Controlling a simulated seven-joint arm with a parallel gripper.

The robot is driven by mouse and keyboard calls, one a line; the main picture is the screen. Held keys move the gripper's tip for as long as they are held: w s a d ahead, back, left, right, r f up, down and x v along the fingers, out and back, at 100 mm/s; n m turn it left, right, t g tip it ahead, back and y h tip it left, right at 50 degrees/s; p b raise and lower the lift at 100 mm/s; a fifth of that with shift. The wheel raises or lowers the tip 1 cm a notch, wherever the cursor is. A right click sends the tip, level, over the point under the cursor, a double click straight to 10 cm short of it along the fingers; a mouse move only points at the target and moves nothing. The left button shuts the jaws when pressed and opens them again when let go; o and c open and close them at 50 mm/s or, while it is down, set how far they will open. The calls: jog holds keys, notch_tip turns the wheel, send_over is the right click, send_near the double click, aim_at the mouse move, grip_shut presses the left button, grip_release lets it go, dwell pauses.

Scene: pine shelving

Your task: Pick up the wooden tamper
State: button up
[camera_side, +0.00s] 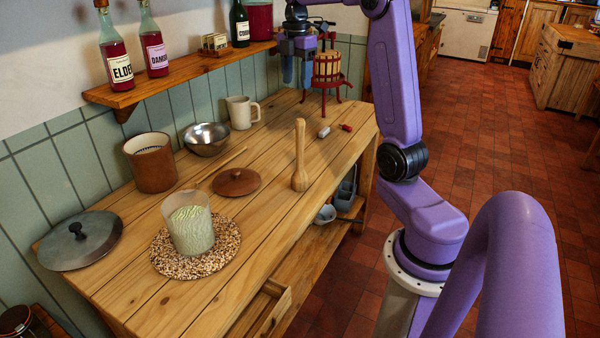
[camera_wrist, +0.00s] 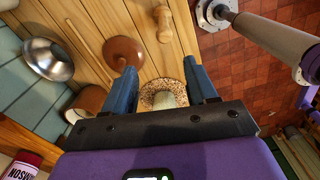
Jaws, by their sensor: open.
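The wooden tamper (camera_side: 300,162) stands upright on the pine bench, its wide end down and its thin handle up. In the wrist view the tamper (camera_wrist: 163,24) shows at the top centre, beyond my fingertips. My gripper (camera_side: 298,82) is high over the far end of the bench, near the fruit press, well apart from the tamper. In the wrist view my gripper (camera_wrist: 162,68) has its two blue fingers wide apart, with nothing between them.
A wooden lid (camera_side: 237,181), steel bowl (camera_side: 206,138), brown crock (camera_side: 150,162) and cream mug (camera_side: 242,112) stand left of the tamper. A glass jar (camera_side: 190,230) sits on a speckled mat (camera_side: 222,262) nearer the front. The fruit press (camera_side: 327,68) stands at the far end.

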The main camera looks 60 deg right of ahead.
send_near(300, 134)
jog(key=f, duration=0.1)
jog(key=w+d+f, duration=0.1)
jog(key=f, duration=0.3)
jog(key=shift+w+d, duration=0.15)
jog(key=shift+d, duration=0.15)
jog(key=f, duration=0.4)
jog(key=shift+s+a+f, duration=0.15)
jog(key=shift+s+a, duration=0.05)
jog(key=shift+s, duration=0.15)
jog(key=shift+f, duration=0.7)
grip_shut()
